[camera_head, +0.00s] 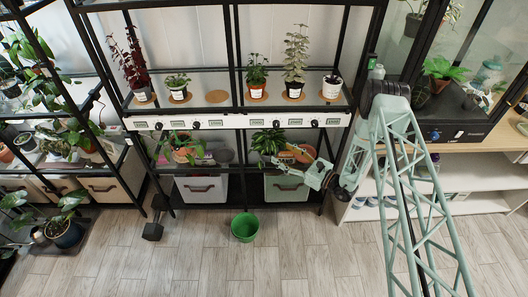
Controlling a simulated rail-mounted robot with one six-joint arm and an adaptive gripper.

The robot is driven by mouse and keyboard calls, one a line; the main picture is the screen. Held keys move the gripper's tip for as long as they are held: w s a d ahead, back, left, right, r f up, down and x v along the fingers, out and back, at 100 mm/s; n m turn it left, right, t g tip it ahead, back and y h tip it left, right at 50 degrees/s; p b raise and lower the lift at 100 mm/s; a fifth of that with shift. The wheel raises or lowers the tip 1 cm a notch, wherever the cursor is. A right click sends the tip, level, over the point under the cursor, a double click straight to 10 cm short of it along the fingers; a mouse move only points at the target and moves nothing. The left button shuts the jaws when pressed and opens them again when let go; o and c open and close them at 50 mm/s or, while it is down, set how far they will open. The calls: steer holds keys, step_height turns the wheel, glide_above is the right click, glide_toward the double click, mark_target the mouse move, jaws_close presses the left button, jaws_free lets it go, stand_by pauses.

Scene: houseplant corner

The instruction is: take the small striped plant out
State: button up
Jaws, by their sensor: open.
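I cannot make out stripes on any leaf at this size, so I cannot tell for sure which plant is the small striped one. Small plants on the middle shelf are a low green one (177,81) at left and a dark-leaved one in a white pot (332,88) at the right end. A leafy green plant (268,141) stands on the lower shelf. My gripper (286,156) is open in front of that lower shelf, just right of and below this leafy plant. It seems empty. Whether a finger touches the leaves is unclear.
A dark red plant (131,61), a green one (256,71) and a tall pale one (296,52) share the middle shelf. A trailing plant (182,145) stands low at left. A green bucket (245,227) stands on open floor.

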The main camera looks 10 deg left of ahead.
steer(key=shift+m+t+h, duration=0.4)
steer(key=shift+t, duration=0.3)
steer(key=d+f, duration=0.2)
steer(key=d, duration=0.1)
steer(key=shift+w+f, duration=0.3)
steer(key=shift+w, duration=0.1)
steer(key=b, duration=0.1)
glide_toward(268, 146)
steer(key=shift+w+a+r, duration=0.3)
steer(key=shift+w+a, duration=0.25)
steer(key=shift+a, duration=0.05)
steer(key=shift+w+a+r, duration=0.25)
steer(key=shift+w+a, duration=0.3)
steer(key=shift+a, duration=0.05)
steer(key=shift+w+a+r, duration=0.3)
steer(key=shift+w+a, duration=0.25)
steer(key=shift+a, duration=0.05)
steer(key=shift+f+b+x, duration=0.15)
steer(key=shift+b+x, duration=0.1)
steer(key=shift+x, duration=0.65)
steer(key=shift+f+b+x, duration=0.1)
steer(key=shift+b+x, duration=0.1)
steer(key=shift+x, duration=1.5)
